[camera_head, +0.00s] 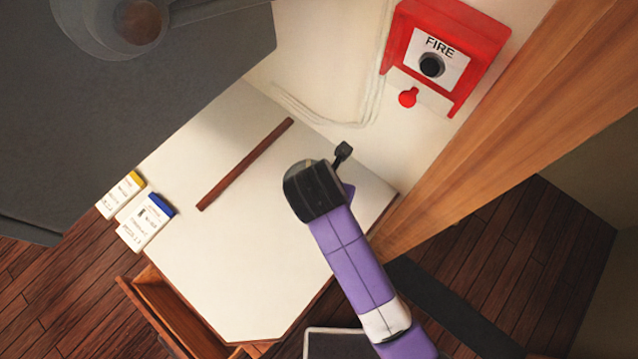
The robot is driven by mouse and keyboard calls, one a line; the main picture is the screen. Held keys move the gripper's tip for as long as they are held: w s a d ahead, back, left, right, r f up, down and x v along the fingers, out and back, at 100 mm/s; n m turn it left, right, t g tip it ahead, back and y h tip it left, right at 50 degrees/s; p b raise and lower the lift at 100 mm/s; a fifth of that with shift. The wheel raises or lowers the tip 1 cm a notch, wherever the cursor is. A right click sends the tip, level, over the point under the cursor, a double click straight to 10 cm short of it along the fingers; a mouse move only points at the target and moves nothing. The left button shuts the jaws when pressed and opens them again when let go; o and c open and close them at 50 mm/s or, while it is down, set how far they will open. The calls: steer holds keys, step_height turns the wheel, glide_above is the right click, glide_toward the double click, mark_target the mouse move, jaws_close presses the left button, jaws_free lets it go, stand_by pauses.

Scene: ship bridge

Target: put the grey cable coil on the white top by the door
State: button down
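The white top (230,260) is a pale surface in the middle of the view, beside a wooden post or door frame. My arm reaches over it from the lower right. My gripper (343,153) is at the arm's dark end, above the far right part of the white top. Only a small dark piece of it shows past the wrist; whether its fingers are open or shut, and whether they hold anything, is hidden. I cannot make out a grey cable coil in this view.
A dark wooden strip (245,165) lies across the white top. Small white boxes with yellow (120,194) and blue (146,222) ends sit at its left edge. An open drawer (165,305) juts out below. A red FIRE box (480,35) and pale cable (372,95) are on the wall.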

steer(key=shift+f, duration=0.35)
steer(key=shift+d, duration=0.1)
steer(key=c, duration=1.2)
jaws_free()
steer(key=v, duration=1.2)
steer(key=shift+s+b, duration=0.15)
steer(key=shift+b, duration=0.15)
